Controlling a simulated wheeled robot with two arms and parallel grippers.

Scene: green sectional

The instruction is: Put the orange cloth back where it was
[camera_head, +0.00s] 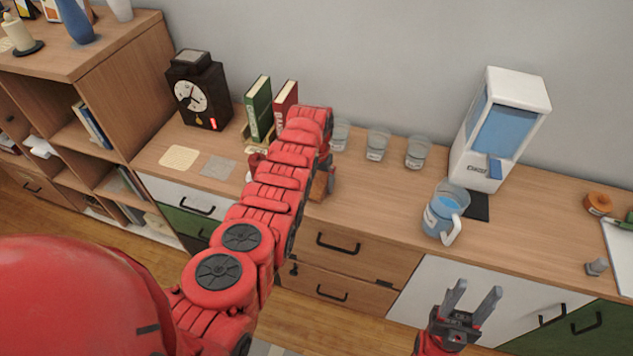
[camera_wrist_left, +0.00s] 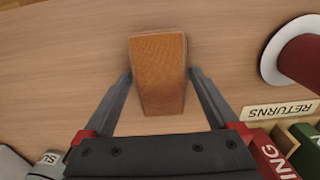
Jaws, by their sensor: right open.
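In the left wrist view, an orange, woven-looking piece (camera_wrist_left: 158,72) that appears to be the folded cloth is between the fingers of my left gripper (camera_wrist_left: 159,76). The fingers are spread wide, one close along each side of it; I cannot tell whether they press on it. My right gripper (camera_head: 473,300) is open and empty in front of the counter.
A blue jug (camera_head: 441,214) stands by a white dispenser (camera_head: 500,125). Several glasses (camera_head: 377,144) line the back. A clock (camera_head: 196,92) and books (camera_head: 259,108) stand left, with a RETURNS label (camera_wrist_left: 281,110) near the books. An orange roll (camera_head: 597,204) lies far right.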

